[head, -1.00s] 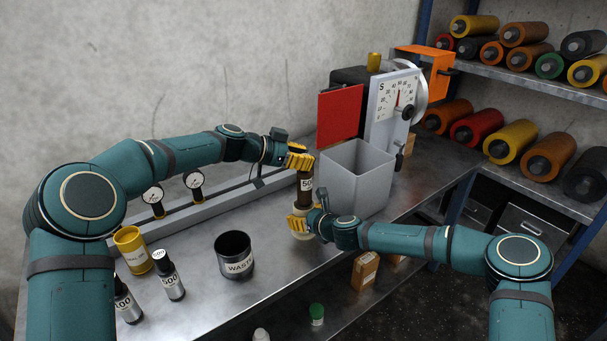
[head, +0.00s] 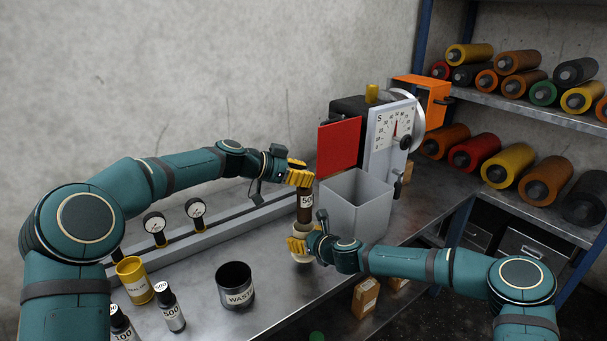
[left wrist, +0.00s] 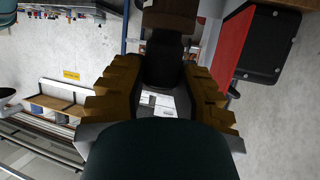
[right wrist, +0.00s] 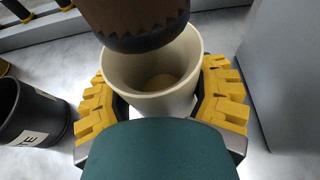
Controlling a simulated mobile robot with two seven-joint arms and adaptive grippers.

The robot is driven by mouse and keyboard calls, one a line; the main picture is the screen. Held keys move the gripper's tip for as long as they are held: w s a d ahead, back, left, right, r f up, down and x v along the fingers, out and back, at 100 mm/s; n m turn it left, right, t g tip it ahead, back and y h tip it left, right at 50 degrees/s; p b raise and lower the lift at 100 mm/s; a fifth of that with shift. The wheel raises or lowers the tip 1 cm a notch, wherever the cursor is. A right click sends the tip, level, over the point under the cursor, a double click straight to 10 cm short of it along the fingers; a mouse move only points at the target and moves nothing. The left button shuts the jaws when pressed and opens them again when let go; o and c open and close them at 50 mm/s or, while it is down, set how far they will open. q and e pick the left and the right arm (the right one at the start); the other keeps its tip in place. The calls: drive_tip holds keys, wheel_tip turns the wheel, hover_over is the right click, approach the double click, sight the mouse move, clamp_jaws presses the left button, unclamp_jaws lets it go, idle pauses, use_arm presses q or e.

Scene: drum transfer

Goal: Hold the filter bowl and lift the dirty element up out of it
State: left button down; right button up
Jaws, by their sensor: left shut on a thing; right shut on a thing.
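The dirty element (head: 304,207) is a brown cylinder with a label reading 50. My left gripper (head: 300,174) is shut on its upper end and holds it upright. The cream filter bowl (head: 301,257) stands below it, with my right gripper (head: 298,245) shut around its side. In the right wrist view the element's dark lower end (right wrist: 143,40) hangs over the far part of the bowl (right wrist: 150,105), seemingly above the rim. The bowl's inside shows a yellowish-brown floor. In the left wrist view the brown element (left wrist: 170,14) shows at the top, beyond the yellow fingers.
A grey open bin (head: 355,205) stands close right of the bowl. A black WASTE pot (head: 235,286), a yellow pot (head: 134,280) and labelled bottles (head: 170,307) stand at the left front. A dial scale (head: 391,140) is behind the bin.

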drive_tip(key=o, duration=1.4)
